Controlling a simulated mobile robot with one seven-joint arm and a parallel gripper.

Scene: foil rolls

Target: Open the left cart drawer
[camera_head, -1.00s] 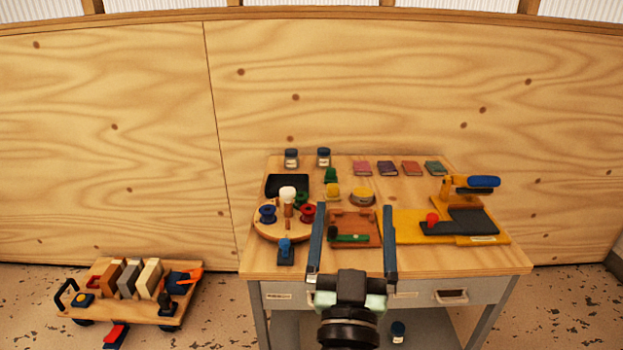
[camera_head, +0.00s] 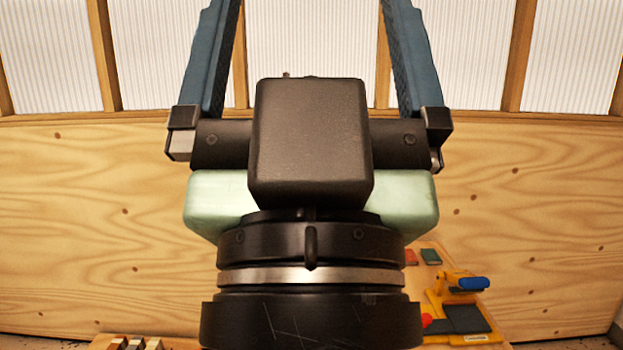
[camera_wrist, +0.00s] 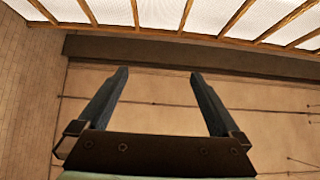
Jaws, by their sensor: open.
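My gripper (camera_head: 311,40) is raised high in front of the head camera, its two blue fingers spread wide with nothing between them. In the wrist view my gripper (camera_wrist: 160,95) also shows open and empty, pointing toward the wooden wall and the windows above. The cart drawer does not show in either view now. My gripper and wrist hide most of the middle and lower part of the head view.
Several block tops (camera_head: 135,343) show at the bottom left. A plywood wall (camera_head: 90,220) stands behind.

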